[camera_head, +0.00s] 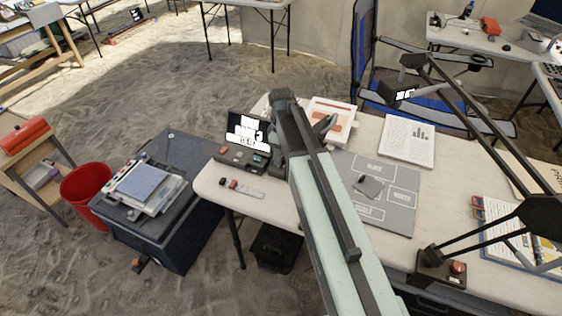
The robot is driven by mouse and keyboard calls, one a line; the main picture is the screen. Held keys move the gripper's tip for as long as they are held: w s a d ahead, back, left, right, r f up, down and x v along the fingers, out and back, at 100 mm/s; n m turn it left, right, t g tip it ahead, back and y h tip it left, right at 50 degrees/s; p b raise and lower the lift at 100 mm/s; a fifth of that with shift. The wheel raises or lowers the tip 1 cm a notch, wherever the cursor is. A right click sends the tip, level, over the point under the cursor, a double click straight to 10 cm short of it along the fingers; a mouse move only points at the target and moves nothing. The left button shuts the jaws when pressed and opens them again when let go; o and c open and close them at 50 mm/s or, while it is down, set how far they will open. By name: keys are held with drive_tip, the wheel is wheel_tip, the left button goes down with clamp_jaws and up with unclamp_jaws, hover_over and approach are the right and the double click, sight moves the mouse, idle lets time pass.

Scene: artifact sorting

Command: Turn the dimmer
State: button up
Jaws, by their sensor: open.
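A lamp base (440,268) with a round red knob (457,267) on top stands at the table's front edge, right of my arm. The knob could be the dimmer; no label is legible. A small console (243,157) with a lit screen (246,131) and small buttons stands on the table's left end. My gripper (298,141) is at the far end of my arm, just right of the console and well left of the lamp base. It is open; the arm partly hides it. I cannot tell whether it touches the console.
A grey sorting board (385,207) with a dark piece on it lies on the table (410,262). A white and orange box (332,112) and a chart sheet (407,141) lie behind. The lamp's dark arm (490,135) crosses the right side. A blue chair (365,45) stands behind.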

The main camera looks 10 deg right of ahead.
clamp_jaws()
